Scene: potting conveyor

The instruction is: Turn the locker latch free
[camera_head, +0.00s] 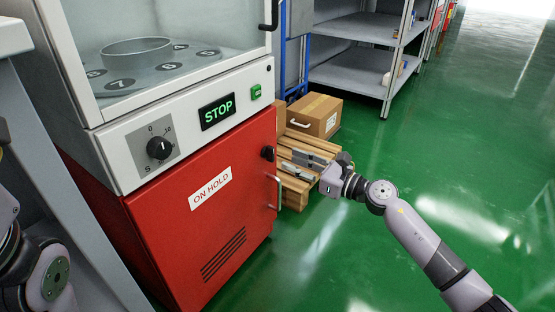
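The red locker door (165,238) with the label "ON HOLD" is shut below the white machine panel. The latch (267,153) is a small black knob near the door's upper right edge. A silver handle (278,190) stands upright below it on the same edge. My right gripper (291,160) is to the right of the latch, its fingers pointing left toward it. The fingers look parted with nothing between them, and a gap shows between them and the latch. My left arm shows only partly at the lower left; its gripper is out of view.
The panel has a black dial (159,148), a green "STOP" display (217,111) and a green button (256,92). A wooden pallet (297,190) with a cardboard box (314,115) stands behind my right gripper. Grey shelves (352,76) stand farther back. The green floor at right is clear.

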